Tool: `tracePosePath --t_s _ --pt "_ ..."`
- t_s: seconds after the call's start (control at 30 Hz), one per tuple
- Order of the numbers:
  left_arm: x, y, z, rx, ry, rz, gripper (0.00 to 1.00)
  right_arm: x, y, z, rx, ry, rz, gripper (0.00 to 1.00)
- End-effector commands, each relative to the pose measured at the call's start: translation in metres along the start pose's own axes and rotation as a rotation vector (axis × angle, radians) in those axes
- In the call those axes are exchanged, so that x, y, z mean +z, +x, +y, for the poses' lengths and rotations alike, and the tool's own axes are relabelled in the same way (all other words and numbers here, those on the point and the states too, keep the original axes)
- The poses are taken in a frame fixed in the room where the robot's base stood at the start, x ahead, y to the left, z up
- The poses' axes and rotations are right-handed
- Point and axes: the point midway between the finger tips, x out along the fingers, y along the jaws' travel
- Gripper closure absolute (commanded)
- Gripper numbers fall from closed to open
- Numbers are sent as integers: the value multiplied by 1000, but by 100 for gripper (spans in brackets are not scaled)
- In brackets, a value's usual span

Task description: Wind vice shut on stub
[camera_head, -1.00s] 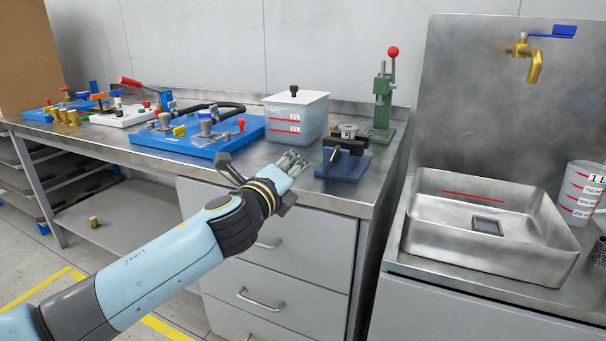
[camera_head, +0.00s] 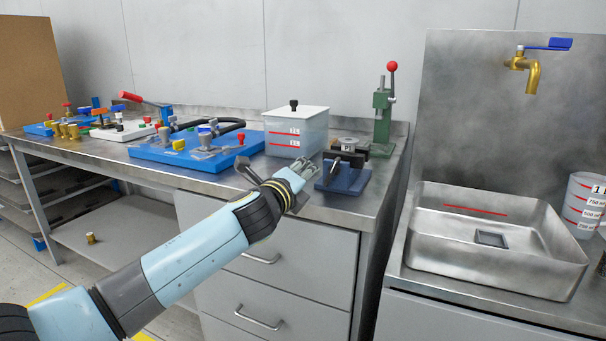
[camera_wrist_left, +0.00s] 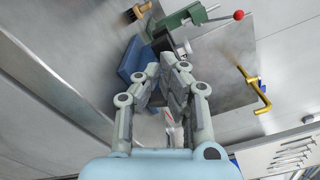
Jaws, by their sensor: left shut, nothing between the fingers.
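The vice (camera_head: 345,178) has a blue base and dark jaws and stands near the front right corner of the steel bench. Its screw end and bar (camera_head: 335,165) face the front. A small grey labelled cylinder, perhaps the stub (camera_head: 348,144), shows at the jaws; whether it is clamped I cannot tell. My left gripper (camera_head: 307,168) is shut and empty, just left of the vice and apart from the bar as far as I can see. In the left wrist view the blue vice base (camera_wrist_left: 129,62) lies beyond the fingertips (camera_wrist_left: 172,66). My right gripper is not in view.
A lidded tank (camera_head: 296,132) stands behind my left gripper. A green press (camera_head: 383,115) with a red knob is behind the vice. A steel sink basin (camera_head: 480,255) is at the right.

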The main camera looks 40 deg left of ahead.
Motion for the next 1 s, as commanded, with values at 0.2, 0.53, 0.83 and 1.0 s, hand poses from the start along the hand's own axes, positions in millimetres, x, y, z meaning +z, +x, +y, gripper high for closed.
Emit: tracePosePath --t_s 0.2,0.53,0.83,1.0 --pt "0 0 0 0 0 0 100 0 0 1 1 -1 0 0" --pt "-2 0 -1 0 0 0 100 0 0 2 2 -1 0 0" --pt "-6 0 -3 0 -1 0 100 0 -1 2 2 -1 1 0" --pt "-8 0 -4 0 -1 0 100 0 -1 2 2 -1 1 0"
